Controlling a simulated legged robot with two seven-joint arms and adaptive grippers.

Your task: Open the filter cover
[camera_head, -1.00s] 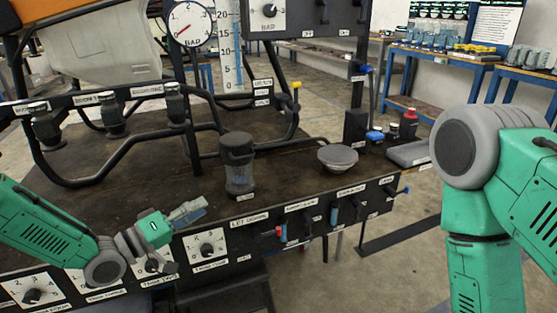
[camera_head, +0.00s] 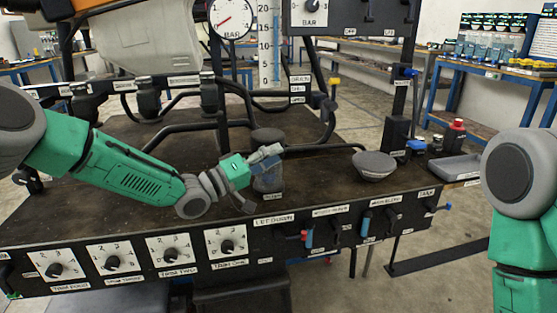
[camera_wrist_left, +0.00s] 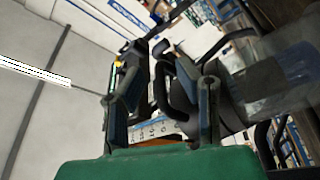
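The filter (camera_head: 268,181) is a clear, dark-tinted jar standing upright on the bench, with a dark round cover (camera_head: 267,136) on top. My left gripper (camera_head: 267,157) is in front of the filter at about the height below its cover and partly hides the jar. The dark cover (camera_wrist_left: 232,100) and the clear jar (camera_wrist_left: 290,70) lie to the right of the fingers there. Whether a finger touches the filter is unclear. My right arm shows at the right edge; its gripper is out of view.
A grey round bowl-like cap (camera_head: 374,165) sits right of the filter. Black pipes (camera_head: 180,137) run behind it. A panel with dials (camera_head: 170,250) and small valves lines the bench front. A red-topped bottle (camera_head: 455,135) and a grey tray (camera_head: 456,167) stand further right.

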